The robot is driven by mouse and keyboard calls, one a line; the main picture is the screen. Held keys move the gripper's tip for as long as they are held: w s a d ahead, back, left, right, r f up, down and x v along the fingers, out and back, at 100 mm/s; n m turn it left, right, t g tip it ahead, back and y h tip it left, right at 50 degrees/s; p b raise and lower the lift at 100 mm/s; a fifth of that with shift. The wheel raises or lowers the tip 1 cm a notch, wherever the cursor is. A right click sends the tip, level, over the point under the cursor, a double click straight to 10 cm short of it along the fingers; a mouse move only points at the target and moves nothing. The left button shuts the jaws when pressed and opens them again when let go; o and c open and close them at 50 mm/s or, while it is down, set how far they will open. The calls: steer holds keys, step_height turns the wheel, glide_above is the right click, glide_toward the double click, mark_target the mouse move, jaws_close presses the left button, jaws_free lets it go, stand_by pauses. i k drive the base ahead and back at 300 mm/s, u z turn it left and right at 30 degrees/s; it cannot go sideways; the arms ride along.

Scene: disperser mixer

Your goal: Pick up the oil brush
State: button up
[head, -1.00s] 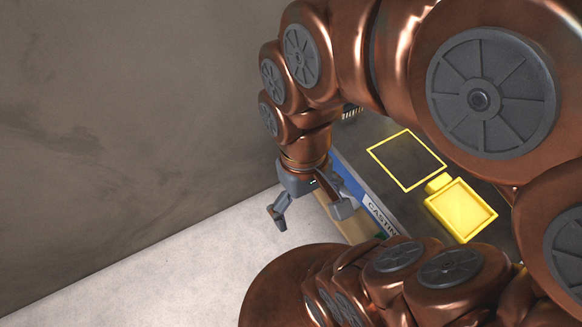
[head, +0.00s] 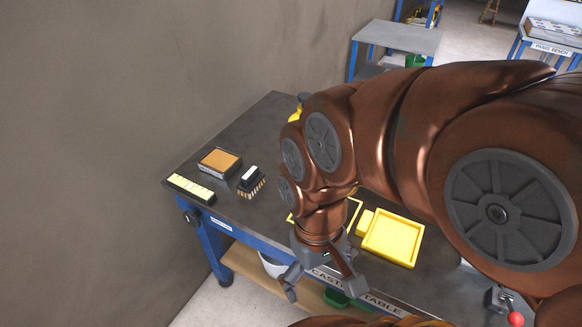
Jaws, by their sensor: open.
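A dark block-shaped brush with pale bristles and a white top (head: 250,181), likely the oil brush, sits on the dark casting table (head: 140,0) toward its left end. My gripper (head: 325,287) is open and empty, pointing down by the table's front edge, to the right of the brush and nearer the camera. They are well apart. My arm passes over the middle of the table and hides part of its top.
A box with an orange-brown top (head: 220,160) and a cream strip-like block (head: 190,188) lie close to the brush. A yellow tray (head: 393,240) lies right of my gripper. A yellow object (head: 296,112) is partly hidden behind my arm. A wall borders the left.

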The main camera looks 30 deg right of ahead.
mark_target(253, 179)
steer(key=z, duration=0.15)
steer(key=k, duration=1.05)
steer(key=u, duration=1.3)
steer(key=i, duration=1.05)
steer(key=z, duration=0.4)
steer(key=i, duration=0.95)
steer(key=z, duration=0.8)
